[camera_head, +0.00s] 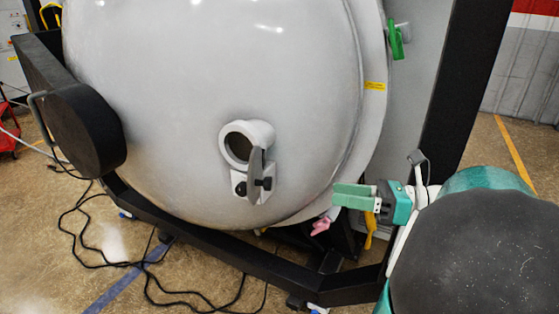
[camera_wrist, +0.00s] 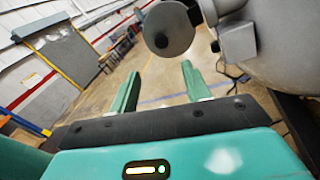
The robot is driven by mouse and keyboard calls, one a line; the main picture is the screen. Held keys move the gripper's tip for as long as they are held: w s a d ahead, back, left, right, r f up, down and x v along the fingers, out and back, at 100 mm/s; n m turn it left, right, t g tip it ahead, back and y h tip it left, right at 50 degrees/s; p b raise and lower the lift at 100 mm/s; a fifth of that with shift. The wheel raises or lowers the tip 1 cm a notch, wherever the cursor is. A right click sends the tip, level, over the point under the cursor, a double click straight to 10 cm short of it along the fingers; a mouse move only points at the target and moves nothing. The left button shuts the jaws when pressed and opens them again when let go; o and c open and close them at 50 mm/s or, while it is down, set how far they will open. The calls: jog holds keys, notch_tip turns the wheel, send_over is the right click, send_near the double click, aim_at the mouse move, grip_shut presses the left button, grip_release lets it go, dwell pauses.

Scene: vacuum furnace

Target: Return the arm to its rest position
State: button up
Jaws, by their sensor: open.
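My gripper (camera_head: 352,196) shows in the head view at the right, in front of the lower right edge of the furnace door, with its green fingers pointing left. In the wrist view my gripper (camera_wrist: 160,82) has its two green fingers apart, with nothing between them. The big grey domed furnace door (camera_head: 240,70) fills the middle of the head view. Its viewport (camera_head: 240,142) has an open round tube with a flap beside it. Whether the fingers touch the door cannot be told.
A dark round part (camera_head: 86,130) sticks out at the door's left. A black frame (camera_head: 240,258) runs below, with loose black cables (camera_head: 85,235) on the floor. A green handle (camera_head: 396,42) is at the upper right. Open floor (camera_wrist: 160,85) shows in the wrist view.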

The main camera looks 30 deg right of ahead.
jog(key=a+f+n+g+h, duration=0.3)
jog(key=a+n+h, duration=0.3)
jog(key=a+n, duration=0.5)
jog(key=a+f+n+g+h, duration=0.4)
jog(key=a+n, duration=0.6)
jog(key=n, duration=0.9)
notch_tip(320, 180, down, 2)
jog(key=h, duration=0.2)
jog(key=shift+w+a+f+n+h, duration=0.15)
jog(key=shift+w+a+n+h, duration=0.15)
jog(key=shift+a+n, duration=0.1)
jog(key=shift+a, duration=0.1)
